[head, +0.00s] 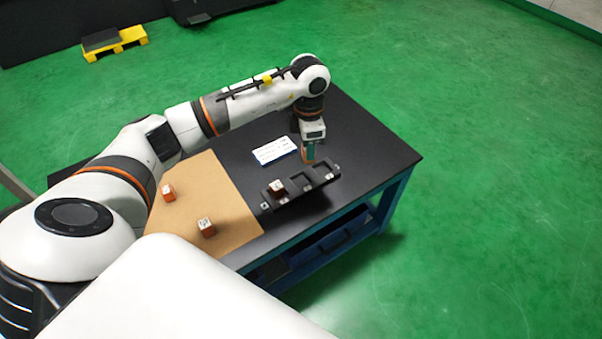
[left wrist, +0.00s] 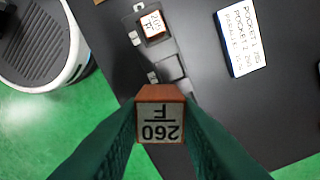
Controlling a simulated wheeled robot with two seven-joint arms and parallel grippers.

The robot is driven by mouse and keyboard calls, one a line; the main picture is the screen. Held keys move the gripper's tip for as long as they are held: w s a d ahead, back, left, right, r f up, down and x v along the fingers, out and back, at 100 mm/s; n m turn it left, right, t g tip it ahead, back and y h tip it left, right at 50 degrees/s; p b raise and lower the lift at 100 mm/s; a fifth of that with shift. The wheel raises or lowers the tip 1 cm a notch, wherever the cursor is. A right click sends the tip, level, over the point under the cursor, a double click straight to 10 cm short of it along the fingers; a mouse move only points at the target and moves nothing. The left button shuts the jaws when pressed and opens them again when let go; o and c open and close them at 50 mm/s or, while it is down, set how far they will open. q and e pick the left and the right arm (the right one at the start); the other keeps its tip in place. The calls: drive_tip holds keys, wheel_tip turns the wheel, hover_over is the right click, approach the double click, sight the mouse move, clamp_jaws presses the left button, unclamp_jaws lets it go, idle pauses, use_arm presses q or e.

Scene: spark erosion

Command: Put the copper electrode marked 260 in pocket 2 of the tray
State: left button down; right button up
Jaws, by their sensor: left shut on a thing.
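The copper electrode marked 260 (left wrist: 160,122) is held between the green fingers of my left gripper (head: 309,150), with its pale marked face toward the wrist camera. A gap between the electrode and the tray is hard to judge. Another copper electrode with a white top (head: 276,187) sits in the tray's left end pocket; it also shows in the left wrist view (left wrist: 152,25). The middle pocket (left wrist: 169,68) looks empty. The held electrode hides part of the tray's far end.
Two more electrodes, one (head: 168,192) and another (head: 207,227), stand on a brown mat (head: 225,195). A white card (head: 275,150) with printed pocket lines lies behind the tray. The black table (head: 375,155) is clear to the right.

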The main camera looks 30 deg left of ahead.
use_arm(q)
drive_tip(key=a+f+n, duration=0.1)
drive_tip(key=f, duration=0.1)
drive_tip(key=f+n, duration=0.2)
drive_tip(key=f, duration=0.1)
drive_tip(key=a+f+n+b, duration=0.1)
drive_tip(key=f, duration=0.2)
drive_tip(key=shift+w+a+n, duration=0.1)
drive_tip(key=shift+a+n, duration=0.2)
drive_tip(key=shift+n, duration=0.1)
drive_tip(key=shift+f+b, duration=0.45)
drive_tip(key=shift+f, duration=1.45)
use_arm(e)
drive_tip(key=v, duration=0.6)
drive_tip(key=shift+d, duration=0.1)
drive_tip(key=shift+f, duration=0.15)
use_arm(q)
drive_tip(key=c, duration=1.1)
unclamp_jaws()
drive_tip(key=shift+f, duration=0.15)
